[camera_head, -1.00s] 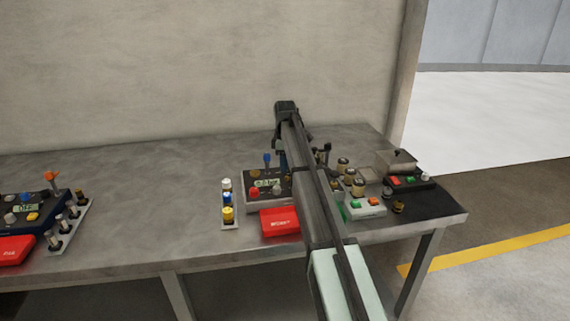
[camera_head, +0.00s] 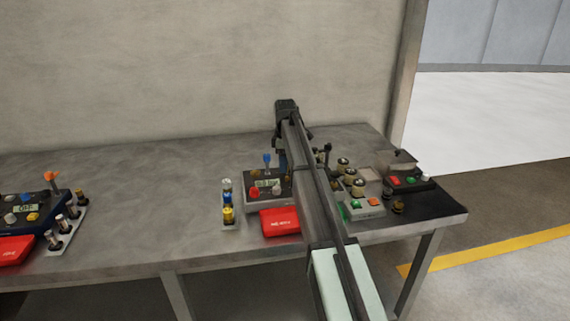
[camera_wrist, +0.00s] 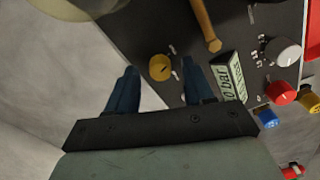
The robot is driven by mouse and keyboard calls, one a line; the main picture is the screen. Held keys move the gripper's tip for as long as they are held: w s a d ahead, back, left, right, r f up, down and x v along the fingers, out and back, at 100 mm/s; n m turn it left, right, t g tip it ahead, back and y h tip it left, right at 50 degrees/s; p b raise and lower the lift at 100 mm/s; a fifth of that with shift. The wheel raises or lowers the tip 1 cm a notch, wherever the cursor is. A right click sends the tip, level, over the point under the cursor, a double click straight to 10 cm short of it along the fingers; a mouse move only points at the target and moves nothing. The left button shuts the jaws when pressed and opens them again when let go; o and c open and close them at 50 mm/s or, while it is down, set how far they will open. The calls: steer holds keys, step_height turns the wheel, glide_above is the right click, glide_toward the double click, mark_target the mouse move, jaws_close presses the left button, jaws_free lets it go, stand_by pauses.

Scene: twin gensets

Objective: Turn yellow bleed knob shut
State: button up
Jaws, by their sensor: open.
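The yellow knob (camera_wrist: 160,67) is round and sits on a dark panel (camera_wrist: 150,30), beside a small display that reads 0 bar (camera_wrist: 231,78). My gripper (camera_wrist: 159,69) is open, with its two blue fingers pointing at the panel. In the wrist view the yellow knob lies in line with the gap between the fingertips; I cannot tell how far below them it is. In the head view the control box (camera_head: 284,203) stands on the bench, and my arm covers its right part and most of my gripper.
A tan-handled lever (camera_wrist: 207,27), a white knob (camera_wrist: 284,52) and a red knob (camera_wrist: 281,93) are close on the same panel. A strip with coloured posts (camera_head: 231,226) stands left of the box. The bench (camera_head: 150,200) is clear farther left, before a second box (camera_head: 30,212).

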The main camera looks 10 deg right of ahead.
step_height(320, 180, up, 13)
steer(key=shift+r, duration=0.15)
stand_by(0.4)
